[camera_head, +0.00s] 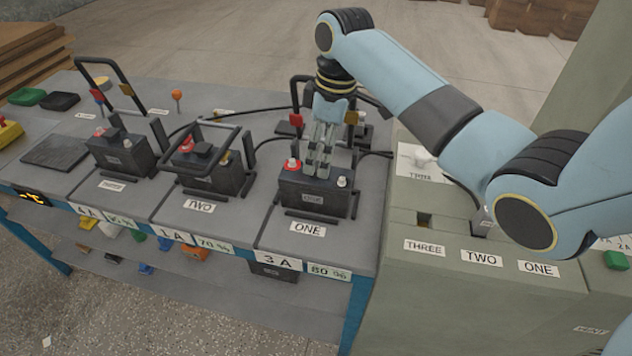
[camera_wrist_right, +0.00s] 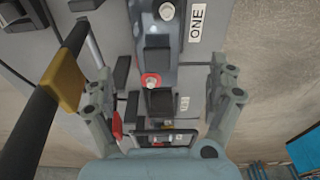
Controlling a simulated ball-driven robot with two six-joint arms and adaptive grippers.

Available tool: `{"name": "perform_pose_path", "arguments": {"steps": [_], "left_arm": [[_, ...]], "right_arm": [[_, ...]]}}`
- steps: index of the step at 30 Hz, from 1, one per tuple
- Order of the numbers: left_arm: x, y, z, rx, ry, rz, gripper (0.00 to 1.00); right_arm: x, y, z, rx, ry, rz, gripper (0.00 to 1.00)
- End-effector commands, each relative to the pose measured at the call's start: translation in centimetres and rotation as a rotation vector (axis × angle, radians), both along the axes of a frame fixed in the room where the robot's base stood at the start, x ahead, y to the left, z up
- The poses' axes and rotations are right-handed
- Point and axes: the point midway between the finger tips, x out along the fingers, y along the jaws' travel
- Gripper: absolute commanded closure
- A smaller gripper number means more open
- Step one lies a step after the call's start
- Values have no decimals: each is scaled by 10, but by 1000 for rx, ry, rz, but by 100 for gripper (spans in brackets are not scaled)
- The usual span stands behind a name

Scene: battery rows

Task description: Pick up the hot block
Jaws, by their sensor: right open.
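Three dark blocks with terminals stand in a row on the grey bench: block ONE (camera_head: 313,197), block TWO (camera_head: 212,180) and block THREE (camera_head: 122,157). I cannot tell from their looks which is hot. My right gripper (camera_head: 320,165) is open, pointing down over block ONE, near its top between the red and silver terminals. In the right wrist view, block ONE (camera_wrist_right: 158,55) lies between the spread fingers of the right gripper (camera_wrist_right: 162,80); I cannot tell whether they touch it. My left gripper is not in view.
Black handle frames (camera_head: 190,135) and cables rise around the blocks. A dark flat pad (camera_head: 55,151) lies at the left, above a small orange-lit display (camera_head: 36,196). A greenish cabinet (camera_head: 440,265) with ONE, TWO and THREE labels stands at the right. A lower shelf holds small coloured items.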

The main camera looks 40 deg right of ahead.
Motion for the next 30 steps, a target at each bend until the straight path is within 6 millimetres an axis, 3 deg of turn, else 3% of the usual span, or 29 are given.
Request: {"name": "perform_pose_path", "arguments": {"steps": [6, 11, 18, 28, 30], "left_arm": [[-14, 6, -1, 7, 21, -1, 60], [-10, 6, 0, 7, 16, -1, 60], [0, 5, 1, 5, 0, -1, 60], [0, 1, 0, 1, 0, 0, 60], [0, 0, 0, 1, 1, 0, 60]], "right_arm": [[3, 3, -32, 0, 1, 0, 11], [6, 4, -44, 1, 2, -1, 11], [13, 7, -79, 0, 3, 0, 11], [14, 7, -86, -1, -1, 1, 11], [14, 7, -86, -1, -1, 1, 20]]}}
